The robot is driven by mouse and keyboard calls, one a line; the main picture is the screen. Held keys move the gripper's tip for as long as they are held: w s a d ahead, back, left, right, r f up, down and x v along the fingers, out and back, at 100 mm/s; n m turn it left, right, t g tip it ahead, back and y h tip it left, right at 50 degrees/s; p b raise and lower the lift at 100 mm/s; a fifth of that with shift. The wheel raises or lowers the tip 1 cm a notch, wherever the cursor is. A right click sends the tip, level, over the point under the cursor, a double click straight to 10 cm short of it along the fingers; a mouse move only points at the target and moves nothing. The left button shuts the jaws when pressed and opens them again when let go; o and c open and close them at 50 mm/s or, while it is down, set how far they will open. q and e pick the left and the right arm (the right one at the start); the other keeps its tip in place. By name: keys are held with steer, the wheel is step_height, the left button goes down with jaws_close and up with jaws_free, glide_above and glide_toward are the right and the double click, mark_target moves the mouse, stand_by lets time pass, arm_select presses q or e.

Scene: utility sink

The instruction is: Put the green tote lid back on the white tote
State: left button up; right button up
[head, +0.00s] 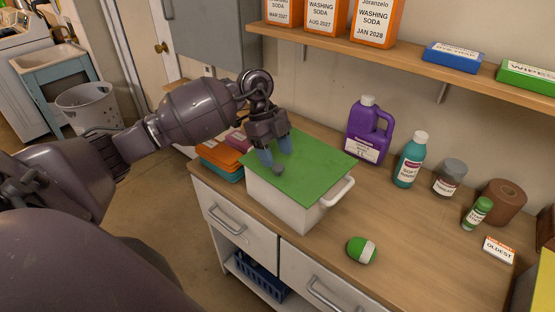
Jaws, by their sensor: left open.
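The white tote (275,205) stands on the wooden counter, with a pale handle on its right side. The green lid (315,160) lies flat over the tote's top and covers its opening. I cannot tell whether its edges are fully seated. My right gripper is not in view.
A purple jug (367,135), a teal bottle (410,160), a grey-lidded jar (449,179) and a brown roll (502,201) stand at the back right. A green-and-white rounded object (361,250) lies near the front edge. Orange and teal items (221,155) lie left of the tote. A shelf (400,57) hangs above.

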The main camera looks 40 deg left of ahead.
arm_select(q)
steer(key=v, duration=1)
steer(key=shift+r+b, duration=0.15)
steer(key=shift+b, duration=0.15)
steer(key=shift+a, duration=0.1)
